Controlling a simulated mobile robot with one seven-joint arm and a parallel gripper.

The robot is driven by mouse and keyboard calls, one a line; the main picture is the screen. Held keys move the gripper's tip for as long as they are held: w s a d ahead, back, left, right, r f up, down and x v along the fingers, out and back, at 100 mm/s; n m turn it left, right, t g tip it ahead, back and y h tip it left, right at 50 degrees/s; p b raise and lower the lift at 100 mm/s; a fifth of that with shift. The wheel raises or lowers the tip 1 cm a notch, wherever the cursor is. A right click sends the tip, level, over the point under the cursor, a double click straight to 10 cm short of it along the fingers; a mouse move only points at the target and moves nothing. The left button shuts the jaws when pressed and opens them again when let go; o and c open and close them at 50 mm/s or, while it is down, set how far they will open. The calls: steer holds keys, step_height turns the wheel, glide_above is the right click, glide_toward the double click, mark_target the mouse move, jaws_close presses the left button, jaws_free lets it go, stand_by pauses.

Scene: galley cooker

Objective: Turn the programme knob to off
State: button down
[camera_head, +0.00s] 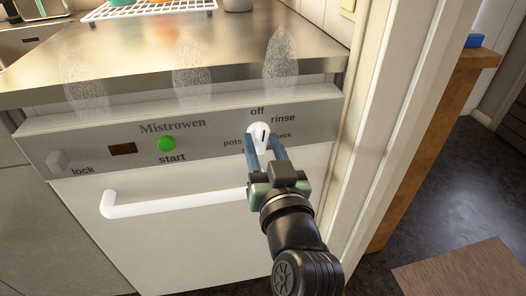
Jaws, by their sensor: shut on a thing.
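The programme knob (259,131) is white and round with a dark pointer line. It sits at the right end of the grey control panel (215,145) of a dishwasher marked Mistrowen. The labels off, rinse, pots and a partly covered "quick" are printed around it, with off directly above. The pointer line looks close to upright, but its exact direction is hard to read. My gripper (264,143) comes from below right, and its two blue fingers are shut on the knob from its left and right sides. The fingers hide the lower labels.
A white door handle (172,204) runs below the panel, behind my gripper. A green start button (167,144) and a lock knob (59,160) are to the left. The metal worktop (150,55) overhangs the panel. A pale door frame (365,130) stands close on the right.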

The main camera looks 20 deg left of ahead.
steer(key=shift+n+b, duration=0.3)
steer(key=shift+n, duration=0.4)
steer(key=c, duration=0.7)
jaws_free()
steer(key=shift+a, duration=0.1)
steer(key=p+v, duration=0.1)
steer(key=v, duration=1.2)
